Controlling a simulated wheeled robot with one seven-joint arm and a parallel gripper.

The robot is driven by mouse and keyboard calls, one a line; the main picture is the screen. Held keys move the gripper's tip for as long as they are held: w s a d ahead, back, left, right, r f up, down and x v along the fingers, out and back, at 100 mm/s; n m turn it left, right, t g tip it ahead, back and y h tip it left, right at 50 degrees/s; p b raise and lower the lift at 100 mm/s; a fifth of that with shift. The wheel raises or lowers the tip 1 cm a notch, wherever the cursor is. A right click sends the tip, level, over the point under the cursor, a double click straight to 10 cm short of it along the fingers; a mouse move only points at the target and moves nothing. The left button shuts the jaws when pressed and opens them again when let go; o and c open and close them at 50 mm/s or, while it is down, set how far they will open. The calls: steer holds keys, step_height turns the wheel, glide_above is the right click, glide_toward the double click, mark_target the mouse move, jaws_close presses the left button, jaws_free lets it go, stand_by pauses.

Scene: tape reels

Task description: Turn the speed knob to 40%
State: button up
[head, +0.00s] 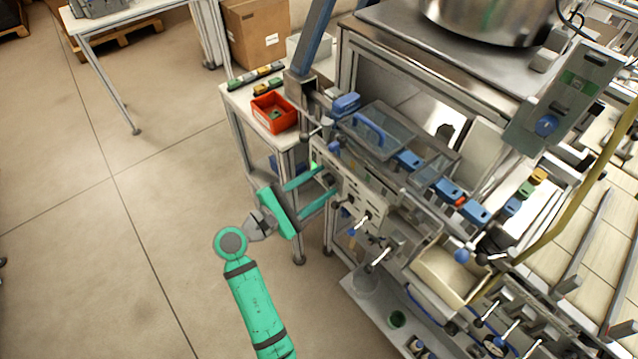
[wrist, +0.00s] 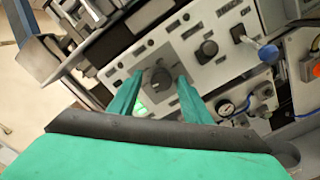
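A light grey control panel (wrist: 180,55) tilts across the wrist view. On it, a round dark knob (wrist: 157,80) appears between the fingertips of my gripper (wrist: 160,78). The fingers are apart, one to each side of the knob; I cannot tell whether they touch it. A second dark knob (wrist: 208,49) sits up and to the right. Labels and scale marks are too small to read, so I cannot tell the setting. In the head view my green gripper (head: 325,182) reaches the machine's front panel (head: 362,198), and the knob there is hidden or too small to make out.
A red bin (head: 274,113) stands on a side table behind the gripper. Handles and levers (head: 378,258) stick out from the machine. The floor at left is clear.

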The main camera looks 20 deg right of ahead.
steer(key=shift+d, duration=0.1)
steer(key=c, duration=0.5)
steer(key=shift+s+d, duration=0.15)
steer(key=shift+d, duration=0.1)
steer(key=c, duration=0.4)
steer(key=shift+a, duration=0.3)
steer(key=shift+a+m, duration=0.1)
steer(key=shift+m, duration=0.3)
steer(key=shift+c, duration=0.2)
steer(key=m, duration=0.5)
steer(key=shift+f+m, duration=0.15)
steer(key=shift+m, duration=2.15)
